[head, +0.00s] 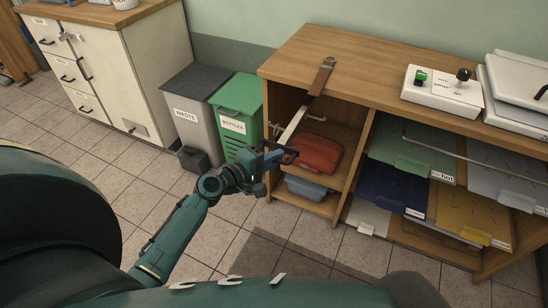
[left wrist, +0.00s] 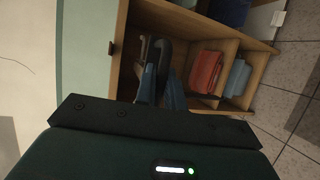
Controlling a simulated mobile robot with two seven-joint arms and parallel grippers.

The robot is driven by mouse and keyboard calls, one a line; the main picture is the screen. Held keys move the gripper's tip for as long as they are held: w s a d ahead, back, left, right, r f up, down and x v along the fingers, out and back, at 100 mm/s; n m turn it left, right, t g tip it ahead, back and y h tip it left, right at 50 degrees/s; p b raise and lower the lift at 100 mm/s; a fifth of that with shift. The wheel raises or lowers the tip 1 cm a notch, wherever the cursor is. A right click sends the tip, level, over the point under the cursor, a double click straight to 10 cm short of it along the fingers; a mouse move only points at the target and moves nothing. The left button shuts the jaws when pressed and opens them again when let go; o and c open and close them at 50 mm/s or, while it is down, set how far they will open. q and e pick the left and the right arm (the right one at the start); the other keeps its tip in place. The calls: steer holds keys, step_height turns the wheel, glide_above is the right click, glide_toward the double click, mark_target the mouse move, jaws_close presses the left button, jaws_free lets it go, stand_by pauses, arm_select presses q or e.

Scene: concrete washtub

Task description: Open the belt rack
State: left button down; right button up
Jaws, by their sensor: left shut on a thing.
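The wooden cabinet (head: 350,62) has an open-fronted left bay. A brown leather strap (head: 322,76) lies over its front top edge. Below it a pale strip (head: 295,122), seemingly part of the belt rack, slants down into the bay's upper opening. My left gripper (head: 281,155) is at the front of this opening. In the left wrist view its blue fingers (left wrist: 160,85) are closed together beside dark, looped parts (left wrist: 158,52) at the bay's mouth. The exact grip point is hidden. My right gripper is not in view.
A red folded item (head: 318,154) lies on the bay's shelf, with a blue-grey bin (head: 305,188) below. A green bottles bin (head: 236,122) and a grey waste bin (head: 190,112) stand left. Sliding coloured trays, including a green one (head: 412,140), fill the right.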

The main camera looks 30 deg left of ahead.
arm_select(q)
steer(key=c, duration=1.5)
jaws_free()
steer(key=b+v, duration=0.1)
steer(key=v, duration=1.2)
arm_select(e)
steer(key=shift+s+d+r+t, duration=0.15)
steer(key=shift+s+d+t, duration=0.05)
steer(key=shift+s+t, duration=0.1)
arm_select(q)
steer(key=shift+r, duration=0.1)
